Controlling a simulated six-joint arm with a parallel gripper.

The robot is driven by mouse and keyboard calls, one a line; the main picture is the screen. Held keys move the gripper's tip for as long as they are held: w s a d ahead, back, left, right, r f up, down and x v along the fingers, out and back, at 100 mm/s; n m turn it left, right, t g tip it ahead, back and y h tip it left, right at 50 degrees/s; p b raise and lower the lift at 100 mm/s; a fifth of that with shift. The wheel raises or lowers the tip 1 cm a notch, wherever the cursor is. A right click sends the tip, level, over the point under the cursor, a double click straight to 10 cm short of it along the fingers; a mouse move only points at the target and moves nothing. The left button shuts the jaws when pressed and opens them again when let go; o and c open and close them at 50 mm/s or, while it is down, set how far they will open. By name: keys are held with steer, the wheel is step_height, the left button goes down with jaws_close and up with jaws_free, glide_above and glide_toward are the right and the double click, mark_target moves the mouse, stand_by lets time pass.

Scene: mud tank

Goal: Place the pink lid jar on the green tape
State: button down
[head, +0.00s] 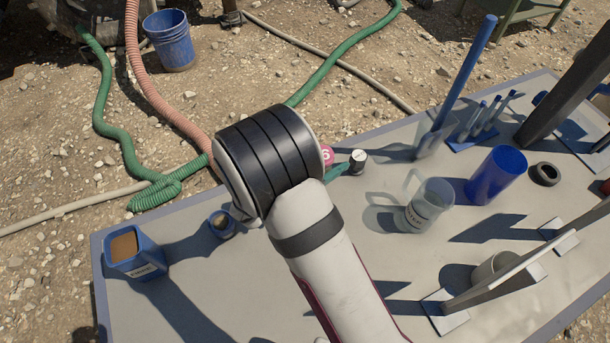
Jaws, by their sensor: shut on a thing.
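A pink round patch (327,155) with a white mark like a 6 shows just past the right edge of my arm's dark joint. It looks like the lid of the pink lid jar; the jar's body is hidden. A small green strip (336,172) shows right below it on the table and may be the green tape, mostly covered by my arm. I cannot tell whether the jar touches it.
A small white-topped jar (358,157) stands just right of the pink patch. A clear beaker (428,202) and a blue cylinder (495,176) stand farther right. A blue box (134,254) and a small round container (222,224) are at left. Uprights crowd the right side.

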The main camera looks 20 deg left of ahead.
steer(key=a+f, duration=0.2)
steer(key=a, duration=0.1)
steer(key=a+f, duration=0.1)
steer(key=shift+s+a+f, duration=0.15)
steer(key=shift+a, duration=0.25)
steer(key=shift+a+f, duration=0.1)
steer(key=shift+f, duration=1.7)
steer(key=shift+f, duration=0.1)
steer(key=shift+c, duration=0.9)
jaws_free()
steer(key=shift+s+a+r, duration=0.1)
steer(key=shift+s+r, duration=0.1)
steer(key=shift+r, duration=0.05)
steer(key=v, duration=1.1)
steer(key=shift+s, duration=0.2)
steer(key=shift+a, duration=0.1)
